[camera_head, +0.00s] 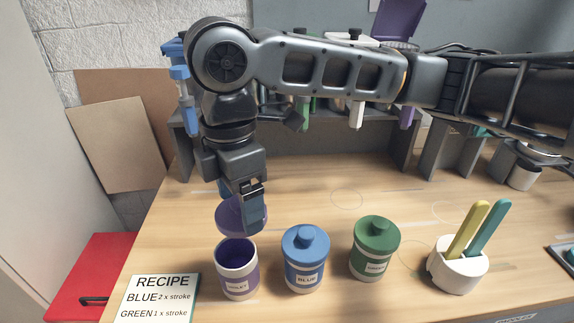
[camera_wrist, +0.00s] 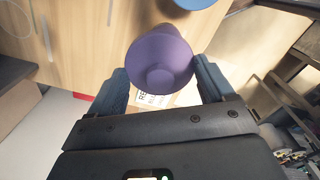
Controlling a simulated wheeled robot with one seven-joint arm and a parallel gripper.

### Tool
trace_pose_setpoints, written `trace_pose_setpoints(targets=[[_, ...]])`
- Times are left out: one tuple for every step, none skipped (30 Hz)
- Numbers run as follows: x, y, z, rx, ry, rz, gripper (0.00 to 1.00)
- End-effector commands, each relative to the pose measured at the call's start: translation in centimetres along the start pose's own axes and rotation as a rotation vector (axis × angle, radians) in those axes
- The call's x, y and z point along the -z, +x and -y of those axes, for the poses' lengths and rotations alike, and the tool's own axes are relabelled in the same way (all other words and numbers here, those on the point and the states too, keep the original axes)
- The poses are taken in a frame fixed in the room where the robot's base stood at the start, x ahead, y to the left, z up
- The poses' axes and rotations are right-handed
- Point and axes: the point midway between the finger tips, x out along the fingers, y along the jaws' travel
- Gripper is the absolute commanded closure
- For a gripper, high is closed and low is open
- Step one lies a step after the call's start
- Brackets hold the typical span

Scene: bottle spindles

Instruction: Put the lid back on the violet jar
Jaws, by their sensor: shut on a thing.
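The violet jar (camera_head: 237,270) stands upright on the table at the front left, its mouth open and its inside violet. The violet lid (camera_head: 229,214) is held by my gripper (camera_head: 252,212), above the table and just behind the jar's mouth in the head view. The lid is apart from the jar as far as I can see, and one finger covers part of it. In the wrist view the violet lid (camera_wrist: 160,66) sits between the two fingers of my gripper (camera_wrist: 162,78); the exact contact is hard to see.
A lidded blue jar (camera_head: 305,262) and a lidded green jar (camera_head: 375,250) stand right of the violet jar. A white holder (camera_head: 455,270) with yellow and teal sticks is further right. A recipe card (camera_head: 160,299) lies left. A grey rack (camera_head: 290,140) stands behind.

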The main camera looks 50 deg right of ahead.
Motion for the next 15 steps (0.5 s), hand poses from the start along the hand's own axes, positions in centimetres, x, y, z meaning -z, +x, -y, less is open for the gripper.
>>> trace_pose_setpoints(targets=[[1.0,-0.3,0.3,0.001,-0.007,0.001,0.47],[1.3,-0.3,0.4,0.001,-0.007,0.001,0.47],[1.8,-0.3,0.5,0.001,-0.008,0.001,0.47],[2.0,-0.3,0.6,0.002,-0.008,0.001,0.47],[2.1,-0.3,0.7,0.002,-0.007,0.001,0.47],[2.2,-0.2,0.7,0.002,-0.006,0.001,0.47],[2.3,-0.1,0.7,0.002,-0.006,0.001,0.47],[2.3,0.0,0.7,0.002,-0.006,0.001,0.47],[2.3,0.1,0.7,0.002,-0.006,0.001,0.47],[2.3,0.3,0.7,0.002,-0.005,0.001,0.47],[2.3,0.4,0.7,0.002,-0.005,0.001,0.47],[2.3,0.6,0.7,0.001,-0.006,0.001,0.47],[2.3,0.8,0.7,0.001,-0.006,0.001,0.47],[2.3,1.0,0.7,0.001,-0.006,0.001,0.47],[2.3,1.3,0.7,0.001,-0.006,0.000,0.47]])
